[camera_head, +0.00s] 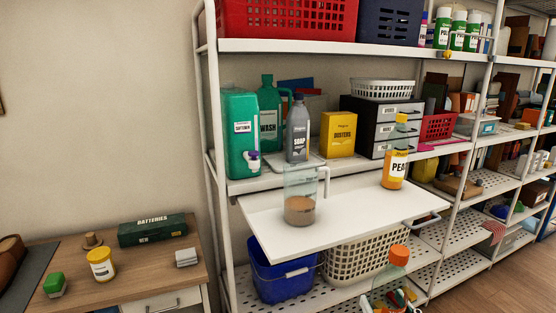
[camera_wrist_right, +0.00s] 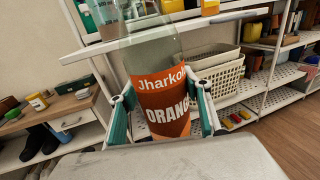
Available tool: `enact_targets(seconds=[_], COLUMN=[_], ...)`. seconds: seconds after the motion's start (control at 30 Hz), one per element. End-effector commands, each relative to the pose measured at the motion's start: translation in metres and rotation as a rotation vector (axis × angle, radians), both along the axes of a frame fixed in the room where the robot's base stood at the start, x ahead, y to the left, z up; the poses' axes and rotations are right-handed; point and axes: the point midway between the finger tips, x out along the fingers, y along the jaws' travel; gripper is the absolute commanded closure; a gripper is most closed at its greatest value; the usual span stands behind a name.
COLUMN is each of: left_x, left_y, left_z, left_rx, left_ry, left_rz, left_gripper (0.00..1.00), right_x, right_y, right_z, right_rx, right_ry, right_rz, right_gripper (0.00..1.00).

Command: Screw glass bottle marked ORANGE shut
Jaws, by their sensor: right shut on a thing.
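The glass bottle marked ORANGE (camera_wrist_right: 165,105) is in the right wrist view, with an orange label reading "Jharkon" and "ORANGE". My right gripper (camera_wrist_right: 160,92) is shut around its labelled body, one teal finger on each side. In the head view the clear bottle (camera_head: 388,274) stands roughly upright at the bottom right, in front of the shelf. An orange cap (camera_head: 399,254) sits at its top; I cannot tell how tight it is. My right gripper (camera_head: 390,301) shows partly below it. The bottle's top is cut off in the wrist view. My left gripper is not in view.
A white pull-out board (camera_head: 345,215) lies behind the bottle. It carries a glass jug (camera_head: 300,208) and a PEA-labelled bottle (camera_head: 395,168) with a yellow top. A blue bin (camera_head: 280,275) and a cream basket (camera_head: 350,262) stand below. A wooden desk (camera_head: 130,265) is at the left.

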Motion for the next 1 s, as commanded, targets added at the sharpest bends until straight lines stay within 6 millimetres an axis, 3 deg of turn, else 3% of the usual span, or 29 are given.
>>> enact_targets(seconds=[0.3, 1.0], left_x=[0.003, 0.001], left_y=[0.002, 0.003], left_z=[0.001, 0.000], left_rx=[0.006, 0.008], left_ry=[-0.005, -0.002], left_rz=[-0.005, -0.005], left_gripper=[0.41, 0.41], right_x=[-0.031, -0.033], right_y=[-0.021, -0.021], right_z=[-0.017, -0.017], right_rx=[0.001, 0.000], right_ry=[-0.004, -0.006], right_rz=[-0.119, -0.120], right_gripper=[1.00, 1.00])
